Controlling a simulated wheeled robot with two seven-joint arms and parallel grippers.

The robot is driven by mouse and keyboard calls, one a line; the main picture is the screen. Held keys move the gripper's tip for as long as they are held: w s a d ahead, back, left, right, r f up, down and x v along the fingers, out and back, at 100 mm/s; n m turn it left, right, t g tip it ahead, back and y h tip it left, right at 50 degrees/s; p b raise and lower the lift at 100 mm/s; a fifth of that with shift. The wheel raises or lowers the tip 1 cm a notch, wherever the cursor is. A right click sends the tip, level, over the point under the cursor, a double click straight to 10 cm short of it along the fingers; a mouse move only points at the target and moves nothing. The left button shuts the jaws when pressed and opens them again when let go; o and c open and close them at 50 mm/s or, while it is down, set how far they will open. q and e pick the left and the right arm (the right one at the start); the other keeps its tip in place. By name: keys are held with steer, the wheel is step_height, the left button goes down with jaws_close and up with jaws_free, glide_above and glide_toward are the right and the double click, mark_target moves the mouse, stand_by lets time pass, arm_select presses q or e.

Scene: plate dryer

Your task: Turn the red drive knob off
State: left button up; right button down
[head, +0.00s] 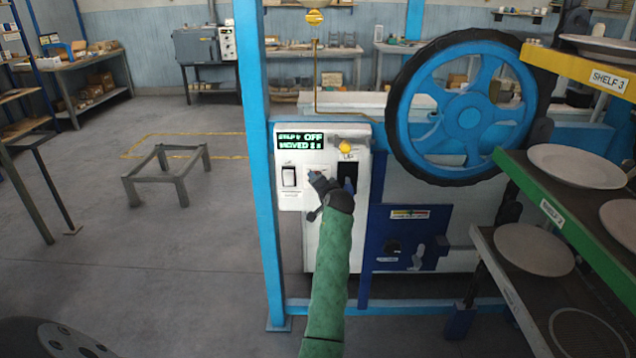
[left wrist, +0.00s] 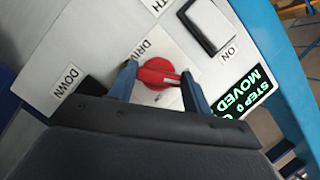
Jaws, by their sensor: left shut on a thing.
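The red drive knob (left wrist: 158,71) shows in the left wrist view on a white control panel (left wrist: 112,35), partly under a label reading "DRI...". In the head view the gripper hides the knob. My right gripper is not seen.
A rocker switch (head: 289,177) sits left of the gripper, a dark switch (head: 348,176) right. A blue handwheel (head: 470,115) and plate shelves (head: 535,170) stand to the right.

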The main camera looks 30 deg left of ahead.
arm_select(q)
steer(key=shift+f+n+h+p, duration=0.15)
steer(key=shift+n+h+p, duration=0.4)
steer(key=shift+n, duration=0.35)
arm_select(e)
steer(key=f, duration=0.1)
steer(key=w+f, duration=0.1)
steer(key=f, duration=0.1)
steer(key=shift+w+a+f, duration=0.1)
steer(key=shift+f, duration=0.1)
arm_select(q)
steer(key=o, duration=1)
steer(key=shift+r, duration=0.2)
